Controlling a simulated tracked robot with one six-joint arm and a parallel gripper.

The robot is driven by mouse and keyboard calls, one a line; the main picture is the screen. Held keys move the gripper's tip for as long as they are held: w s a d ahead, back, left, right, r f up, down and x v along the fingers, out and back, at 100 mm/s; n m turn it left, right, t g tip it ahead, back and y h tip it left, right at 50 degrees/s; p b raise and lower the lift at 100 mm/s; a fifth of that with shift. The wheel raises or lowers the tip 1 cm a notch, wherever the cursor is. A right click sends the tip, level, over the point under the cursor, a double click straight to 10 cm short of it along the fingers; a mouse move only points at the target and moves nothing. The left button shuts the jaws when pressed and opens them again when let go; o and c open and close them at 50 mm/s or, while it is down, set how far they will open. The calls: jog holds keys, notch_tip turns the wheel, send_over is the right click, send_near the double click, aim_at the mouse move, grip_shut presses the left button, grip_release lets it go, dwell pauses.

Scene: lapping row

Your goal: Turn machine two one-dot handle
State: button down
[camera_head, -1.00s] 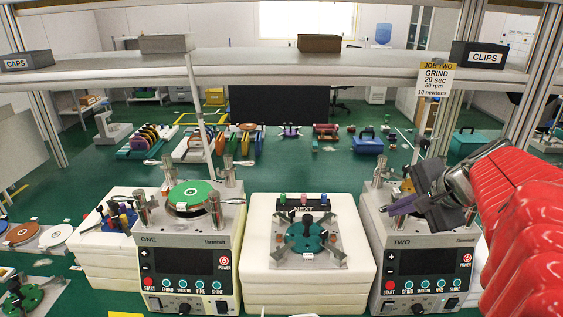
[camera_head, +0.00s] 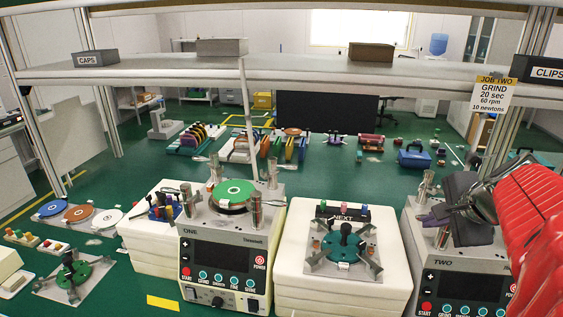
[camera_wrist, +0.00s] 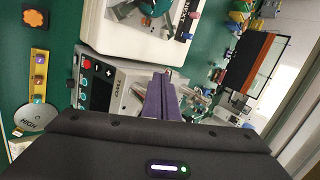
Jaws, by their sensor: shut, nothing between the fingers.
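Machine two (camera_head: 425,262) is a grey box with a dark screen and round buttons, at the lower right of the head view, partly cut off. It also shows sideways in the wrist view (camera_wrist: 121,78). Metal posts stand on its top, one at the back left (camera_head: 427,183) and one at the front left (camera_head: 442,238). No dot marks are readable, so I cannot tell which handle has one dot. My gripper (camera_head: 430,219) is shut and empty over machine two's top, its purple fingers (camera_wrist: 162,95) between metal posts in the wrist view. It hides most of the top; contact cannot be told.
Machine one (camera_head: 225,228), with a green disc, stands to the left. A white block (camera_head: 290,262) carrying a teal fixture (camera_head: 343,243) stands between the machines. A shelf (camera_head: 290,68) crosses above, with a hanging job card (camera_head: 492,95).

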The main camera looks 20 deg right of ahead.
jog(key=shift+r, duration=0.1)
notch_tip(320, 180, up, 10)
dwell(0.7)
jog(key=shift+f, duration=0.2)
